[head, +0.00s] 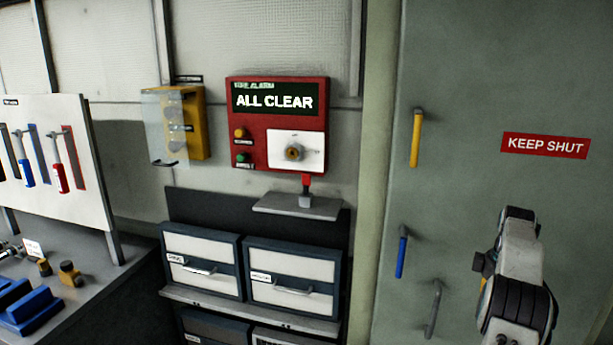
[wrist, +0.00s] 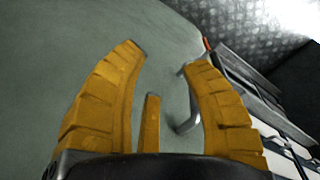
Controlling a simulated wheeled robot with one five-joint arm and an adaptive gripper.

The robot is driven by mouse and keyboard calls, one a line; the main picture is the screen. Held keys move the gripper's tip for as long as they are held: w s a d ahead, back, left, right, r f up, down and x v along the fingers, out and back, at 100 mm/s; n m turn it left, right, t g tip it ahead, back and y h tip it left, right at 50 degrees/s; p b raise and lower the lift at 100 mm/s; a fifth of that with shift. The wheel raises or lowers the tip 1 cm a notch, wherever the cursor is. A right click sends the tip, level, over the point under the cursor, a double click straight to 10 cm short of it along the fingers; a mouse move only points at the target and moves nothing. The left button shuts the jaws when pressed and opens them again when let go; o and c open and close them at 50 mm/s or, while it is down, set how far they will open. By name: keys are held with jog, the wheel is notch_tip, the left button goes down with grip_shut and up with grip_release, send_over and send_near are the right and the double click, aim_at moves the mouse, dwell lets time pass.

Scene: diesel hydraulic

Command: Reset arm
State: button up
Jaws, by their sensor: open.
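My arm (head: 515,285) is in the lower right of the head view, in front of the grey-green door; its gripper is not clearly visible there. In the wrist view my gripper (wrist: 168,56) has its two ribbed yellow fingers apart and nothing held between them. A short yellow bar (wrist: 150,122) shows between the fingers; I cannot tell whether it is a door handle or part of the gripper. A grey handle (wrist: 188,112) shows behind the right finger, partly hidden by it.
The door (head: 460,60) carries a yellow handle (head: 415,137), a blue handle (head: 402,252) and a KEEP SHUT sign (head: 545,145). Left of it are a red ALL CLEAR alarm panel (head: 245,118), a small shelf (head: 275,205), drawers (head: 202,265) and a workbench (head: 80,305).

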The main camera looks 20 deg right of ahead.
jog(key=s+a+f+m+g+y, duration=0.2)
jog(key=s+a+f+m, duration=0.5)
jog(key=a+f+m, duration=0.25)
jog(key=s+a+r+n+t, duration=0.1)
jog(key=s+a+r, duration=0.3)
jog(key=a, duration=0.7)
jog(key=s+a+r+n+t, duration=0.2)
jog(key=s+a+r, duration=0.3)
jog(key=a, duration=0.7)
jog(key=s+a+r+n+t+h, duration=0.1)
jog(key=s+a+r+n+t, duration=0.1)
jog(key=a+r, duration=0.6)
jog(key=shift+s+a+n, duration=0.75)
jog(key=shift+s+a, duration=0.45)
jog(key=shift+a, duration=0.85)
jog(key=shift+d, duration=0.15)
